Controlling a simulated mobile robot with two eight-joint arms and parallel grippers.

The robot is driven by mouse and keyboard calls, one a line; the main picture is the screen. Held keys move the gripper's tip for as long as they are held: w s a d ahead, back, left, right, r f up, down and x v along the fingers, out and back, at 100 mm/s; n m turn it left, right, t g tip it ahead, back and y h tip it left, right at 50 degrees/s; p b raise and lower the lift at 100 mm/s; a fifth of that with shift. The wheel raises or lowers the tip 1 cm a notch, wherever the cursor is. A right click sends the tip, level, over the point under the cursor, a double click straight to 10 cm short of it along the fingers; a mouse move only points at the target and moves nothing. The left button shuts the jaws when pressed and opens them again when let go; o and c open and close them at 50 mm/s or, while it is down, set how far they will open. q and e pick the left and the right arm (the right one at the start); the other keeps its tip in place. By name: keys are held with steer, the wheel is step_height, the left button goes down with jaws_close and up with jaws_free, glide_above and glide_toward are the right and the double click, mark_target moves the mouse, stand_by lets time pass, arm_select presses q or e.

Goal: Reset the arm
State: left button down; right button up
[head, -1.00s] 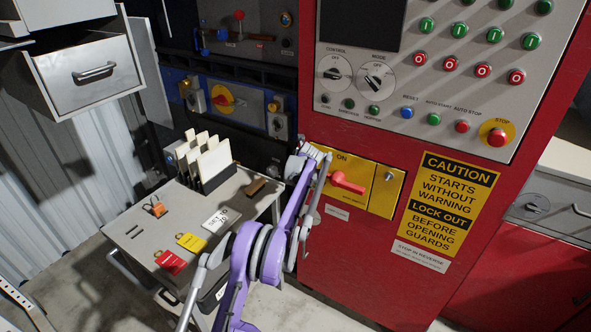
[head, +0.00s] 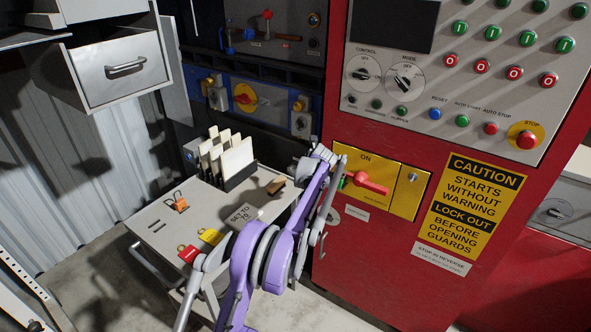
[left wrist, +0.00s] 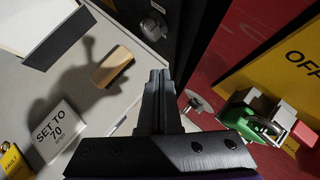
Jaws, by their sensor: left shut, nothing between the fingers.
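My left gripper (head: 320,155) is at the end of the purple arm that rises from the bottom of the head view, in front of the left edge of the red machine. In the left wrist view its two dark fingers (left wrist: 160,98) lie together, shut with nothing between them. They point into the gap between the grey cart top (left wrist: 55,85) and the red machine. My right gripper is not in view.
The yellow ON panel (head: 407,200) with a red handle (head: 370,182) is close on the right; a green part (left wrist: 255,125) sits beside it. The cart holds a wooden-backed brush (left wrist: 117,66), a "SET TO 70" card (left wrist: 56,130), padlocks and upright white plates (head: 235,160).

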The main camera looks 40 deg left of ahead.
arm_select(q)
steer(key=s+d+r, duration=0.1)
steer(key=s+r, duration=0.3)
steer(key=r, duration=0.1)
steer(key=shift+d, duration=0.3)
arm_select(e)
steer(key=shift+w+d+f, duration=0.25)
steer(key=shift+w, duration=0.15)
